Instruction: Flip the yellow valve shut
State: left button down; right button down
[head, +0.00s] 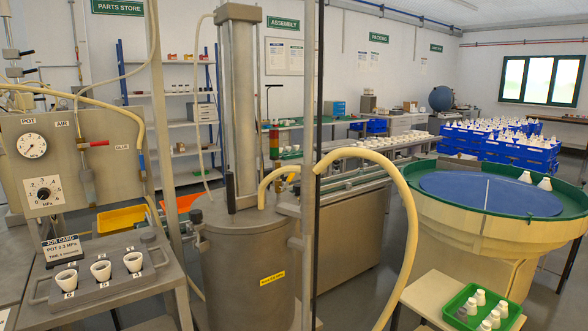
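A grey panel (108,187) on the left carries the labels POT, AIR and a third that looks like GLUE. A red lever (98,143) sticks out sideways from the vertical pipe under AIR. A pale yellow hose (105,106) runs over the panel to a fitting with a blue part (141,160) at the panel's right edge. A small yellow part (291,177) shows beside the hose bend right of the steel pot (246,262). It is too small to tell whether it is a valve handle or how it is turned. Neither of my grippers is in view.
A job card (62,248) and a block with three white cups (101,270) stand on the front left bench. A thick hose (408,215) arches right of the pot. A round green-rimmed feeder (571,215) and a green tray (463,300) of small bottles are at right.

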aim_at(292, 175)
jog(key=i+l, duration=0.75)
